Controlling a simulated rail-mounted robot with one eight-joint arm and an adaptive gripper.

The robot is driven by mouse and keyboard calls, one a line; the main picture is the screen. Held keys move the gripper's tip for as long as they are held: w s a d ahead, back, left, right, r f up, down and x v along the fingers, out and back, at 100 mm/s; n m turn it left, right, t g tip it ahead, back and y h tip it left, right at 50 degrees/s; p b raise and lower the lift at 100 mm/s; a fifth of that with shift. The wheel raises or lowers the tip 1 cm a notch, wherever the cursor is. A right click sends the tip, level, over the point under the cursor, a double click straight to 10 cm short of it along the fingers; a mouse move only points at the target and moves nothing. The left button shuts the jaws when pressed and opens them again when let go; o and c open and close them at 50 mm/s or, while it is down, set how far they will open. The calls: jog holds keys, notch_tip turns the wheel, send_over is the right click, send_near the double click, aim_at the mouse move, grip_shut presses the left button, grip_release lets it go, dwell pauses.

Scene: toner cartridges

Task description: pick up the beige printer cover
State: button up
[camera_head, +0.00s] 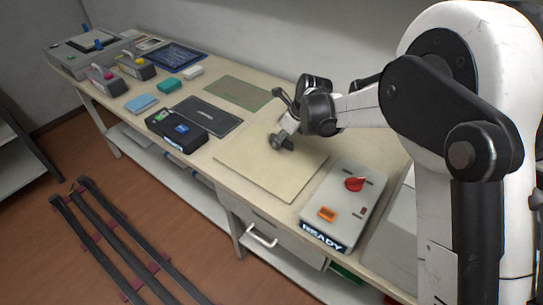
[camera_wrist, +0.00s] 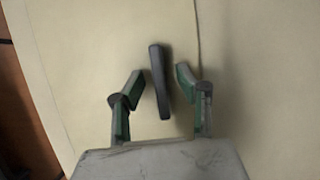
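The beige printer cover (camera_head: 262,178) is a thin flat panel lying on the worktable. It also fills much of the wrist view (camera_wrist: 85,60). A dark bar-shaped handle (camera_wrist: 158,62) stands out on it in the wrist view. My gripper (camera_head: 284,139) points down over the cover. In the wrist view my gripper (camera_wrist: 159,76) is open, its two green-padded fingers on either side of the handle with gaps showing. I cannot tell the fingers' exact height relative to the handle.
A grey control box (camera_head: 345,202) with a red knob and a READY display stands right of the cover. A black unit (camera_head: 178,131) and dark panel (camera_head: 208,115) lie to its left. A green mat (camera_head: 237,92) lies behind. Toner cartridges (camera_head: 105,80) and a printer (camera_head: 88,52) stand farther left.

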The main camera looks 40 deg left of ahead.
jog(key=shift+f, duration=0.15)
grip_shut()
jog(key=shift+r, duration=0.25)
dwell(0.4)
